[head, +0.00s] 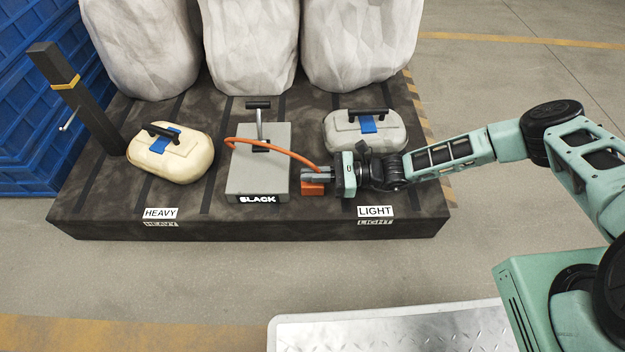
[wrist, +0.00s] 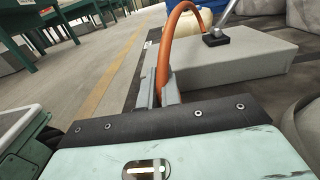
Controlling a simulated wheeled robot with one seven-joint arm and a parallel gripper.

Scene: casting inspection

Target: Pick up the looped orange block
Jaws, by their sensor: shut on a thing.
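The looped orange block (head: 312,189) is small and sits just below my gripper's fingers, right of the grey SLACK box. Its orange loop (head: 275,149) arcs over that box from the box's left side to my fingers. My gripper (head: 316,174) comes in from the right and is shut on the looped orange block, near the loop's end. In the wrist view the orange loop (wrist: 178,38) rises from between the two grey fingers (wrist: 160,92). The block itself is hidden there. I cannot tell whether the block touches the platform.
The grey SLACK box (head: 256,180) with an upright handle stands close left of my gripper. A cream case (head: 170,163) is at HEAVY and a grey case (head: 350,140) is behind my gripper at LIGHT.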

